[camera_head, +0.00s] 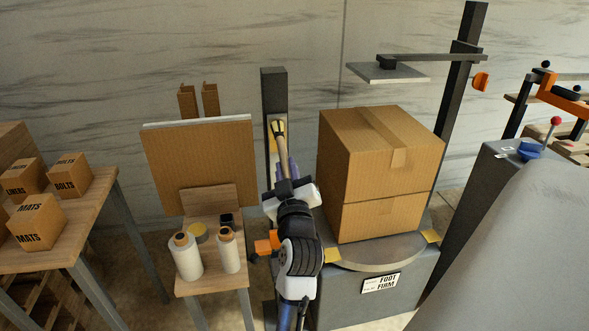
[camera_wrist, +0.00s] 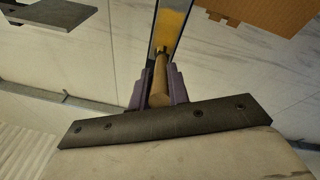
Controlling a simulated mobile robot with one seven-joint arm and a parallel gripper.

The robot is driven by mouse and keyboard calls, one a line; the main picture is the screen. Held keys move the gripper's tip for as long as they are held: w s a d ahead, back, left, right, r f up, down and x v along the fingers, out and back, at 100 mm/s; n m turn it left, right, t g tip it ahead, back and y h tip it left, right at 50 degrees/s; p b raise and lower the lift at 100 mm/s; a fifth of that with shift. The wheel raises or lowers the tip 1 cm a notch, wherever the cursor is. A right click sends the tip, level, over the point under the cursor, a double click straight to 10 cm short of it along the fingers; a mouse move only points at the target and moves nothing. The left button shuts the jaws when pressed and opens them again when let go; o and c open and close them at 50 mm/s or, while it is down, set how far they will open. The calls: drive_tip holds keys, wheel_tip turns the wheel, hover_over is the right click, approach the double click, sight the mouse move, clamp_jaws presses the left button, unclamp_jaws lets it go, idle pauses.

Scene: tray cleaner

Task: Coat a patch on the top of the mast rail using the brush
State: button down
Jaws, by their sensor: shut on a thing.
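My gripper (camera_head: 283,180) is shut on the brush (camera_head: 281,158), around its wooden handle. The brush points up, with its pale and dark head (camera_head: 278,129) in front of the upright dark mast, which I take to be the mast rail (camera_head: 273,88). In the wrist view, the brush handle (camera_wrist: 159,82) stands between the purple fingers of my gripper (camera_wrist: 159,88). Its tip end lies over the lower part of the rail's yellow strip (camera_wrist: 172,28), between dark edges. I cannot tell whether the bristles touch the rail.
A taped cardboard box (camera_head: 378,170) stands on the turntable (camera_head: 385,254) close right of my arm. A flat plate (camera_head: 388,73) overhangs the box from another dark mast (camera_head: 455,90).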

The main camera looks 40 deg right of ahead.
drive_tip(key=shift+w+a, duration=0.5)
drive_tip(key=shift+a, duration=0.25)
drive_tip(key=r+v, duration=0.1)
drive_tip(key=v, duration=0.5)
drive_tip(key=shift+s+r, duration=0.15)
drive_tip(key=shift+s, duration=0.05)
drive_tip(key=shift+s+d, duration=0.1)
drive_tip(key=v, duration=0.2)
drive_tip(key=shift+s+a+r+b, duration=0.2)
drive_tip(key=shift+s+r+b, duration=0.05)
drive_tip(key=shift+s+b, duration=0.15)
drive_tip(key=shift+w, duration=0.1)
idle(0.5)
